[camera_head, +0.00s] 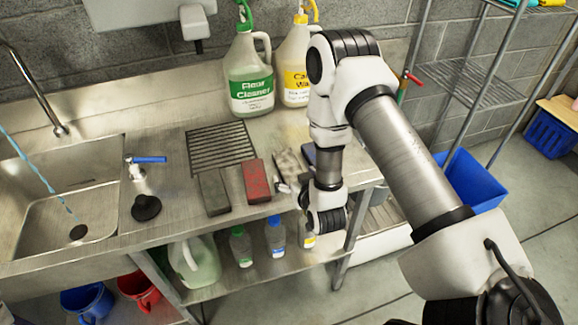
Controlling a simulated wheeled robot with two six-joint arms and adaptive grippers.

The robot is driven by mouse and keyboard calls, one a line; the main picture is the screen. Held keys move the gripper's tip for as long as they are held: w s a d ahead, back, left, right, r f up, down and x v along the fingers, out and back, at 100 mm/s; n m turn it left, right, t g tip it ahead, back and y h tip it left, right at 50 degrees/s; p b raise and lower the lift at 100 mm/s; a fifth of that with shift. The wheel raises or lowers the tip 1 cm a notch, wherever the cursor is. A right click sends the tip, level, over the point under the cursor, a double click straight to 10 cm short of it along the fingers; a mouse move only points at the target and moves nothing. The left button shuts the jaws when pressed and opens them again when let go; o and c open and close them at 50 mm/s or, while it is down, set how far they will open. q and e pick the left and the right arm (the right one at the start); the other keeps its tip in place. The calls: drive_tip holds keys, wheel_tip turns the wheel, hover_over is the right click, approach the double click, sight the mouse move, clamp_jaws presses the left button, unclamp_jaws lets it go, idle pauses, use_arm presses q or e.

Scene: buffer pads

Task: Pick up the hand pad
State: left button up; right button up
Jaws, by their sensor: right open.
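Several flat pads lie side by side on the steel counter, and I cannot tell which one is the hand pad. They are a dark grey-green pad (213,192), a red pad (256,181), a mottled whitish pad (288,163) and a dark bluish pad (309,154) partly hidden by my right arm. My right gripper (287,188) is low by the counter's front edge, just right of the red pad and near the whitish pad. It is open, its fingers small and partly hidden by the wrist, and no pad is seen in it. My left gripper is out of view.
A sink (70,205) with a running tap is at the left. A black-based fitting with a blue lever (145,185) stands beside it. A green-labelled jug (248,80) and yellow-labelled jug (293,65) stand behind the drain grate (220,145). Bottles sit on the shelf below.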

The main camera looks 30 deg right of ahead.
drive_tip(key=c, duration=1.2)
drive_tip(key=shift+c, duration=0.2)
drive_tip(key=shift+r, duration=0.6)
wheel_tip(320, 180, up, 2)
drive_tip(key=shift+r+b, duration=0.15)
drive_tip(key=shift+b, duration=0.35)
drive_tip(key=s+a, duration=0.1)
drive_tip(key=s+a+b, duration=0.1)
drive_tip(key=s, duration=0.1)
drive_tip(key=s+a+b, duration=0.1)
drive_tip(key=s, duration=0.1)
drive_tip(key=s+a+r+p, duration=0.1)
drive_tip(key=s+a+p, duration=0.4)
drive_tip(key=s+p, duration=0.3)
drive_tip(key=shift+s+a+r+p, duration=0.25)
drive_tip(key=shift+s+p, duration=0.15)
drive_tip(key=shift+p, duration=0.3)
drive_tip(key=shift+d, duration=0.1)
